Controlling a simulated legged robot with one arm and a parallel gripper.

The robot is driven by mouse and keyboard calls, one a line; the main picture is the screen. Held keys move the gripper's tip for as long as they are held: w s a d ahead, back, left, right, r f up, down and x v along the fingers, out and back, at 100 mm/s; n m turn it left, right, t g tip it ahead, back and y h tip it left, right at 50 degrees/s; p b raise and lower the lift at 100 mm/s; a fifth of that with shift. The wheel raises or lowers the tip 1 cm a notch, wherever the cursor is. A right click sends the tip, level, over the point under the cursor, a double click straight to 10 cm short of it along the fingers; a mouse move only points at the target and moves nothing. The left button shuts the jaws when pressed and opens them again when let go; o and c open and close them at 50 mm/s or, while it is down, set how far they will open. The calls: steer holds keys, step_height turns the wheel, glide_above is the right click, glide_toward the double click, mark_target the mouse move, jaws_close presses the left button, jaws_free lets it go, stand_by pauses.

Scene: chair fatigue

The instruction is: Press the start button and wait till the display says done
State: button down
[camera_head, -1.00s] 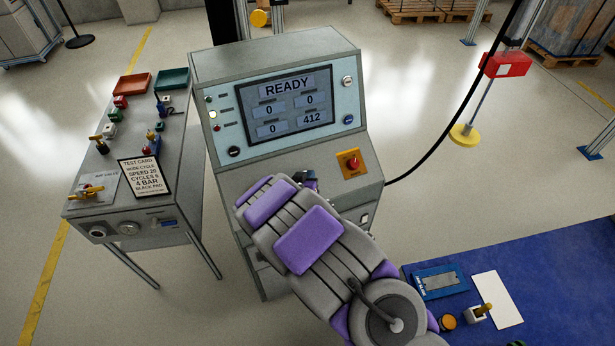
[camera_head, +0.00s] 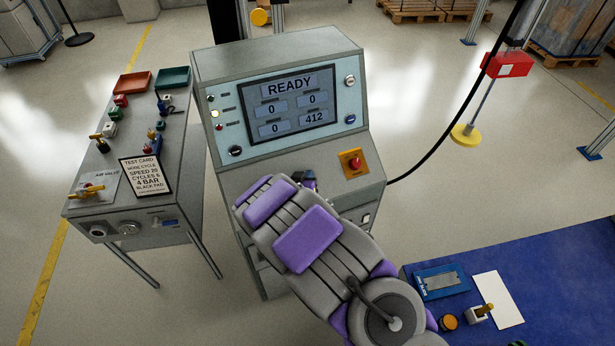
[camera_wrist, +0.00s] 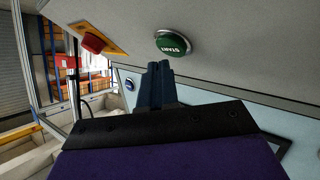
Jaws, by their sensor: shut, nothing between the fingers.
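The green START button (camera_wrist: 173,43) is on the console's sloped panel in the wrist view. In the head view my arm hides it. My gripper (camera_wrist: 160,66) is shut and empty, its dark fingertips just below the button in the wrist picture. I cannot tell whether they touch it; a small gap shows between them in the picture. In the head view my gripper (camera_head: 306,179) is mostly hidden at the end of my purple and grey arm, in front of the lower panel. The display (camera_head: 290,103) reads READY, with several zeros and 412.
A red emergency knob on a yellow plate (camera_head: 354,163) sits right of my gripper; it also shows in the wrist view (camera_wrist: 94,41). A side table (camera_head: 150,205) with a test card (camera_head: 146,177) stands left. A blue mat (camera_head: 540,265) lies right.

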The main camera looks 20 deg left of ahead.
steer(key=shift+a+f, duration=0.1)
steer(key=shift+a, duration=0.1)
steer(key=shift+d, duration=0.1)
steer(key=shift+d, duration=0.1)
steer(key=shift+d, duration=0.2)
steer(key=shift+a+p, duration=0.4)
steer(key=shift+w+d+f, duration=0.1)
steer(key=shift+f, duration=0.1)
steer(key=shift+w+a+f+p, duration=0.1)
steer(key=shift+a+f+p, duration=0.15)
steer(key=shift+p, duration=0.1)
stand_by(0.6)
steer(key=shift+d+r, duration=0.1)
steer(key=shift+d, duration=0.05)
steer(key=shift+s+d+r+p, duration=0.25)
steer(key=shift+d+r+p, duration=0.15)
steer(key=shift+r, duration=0.15)
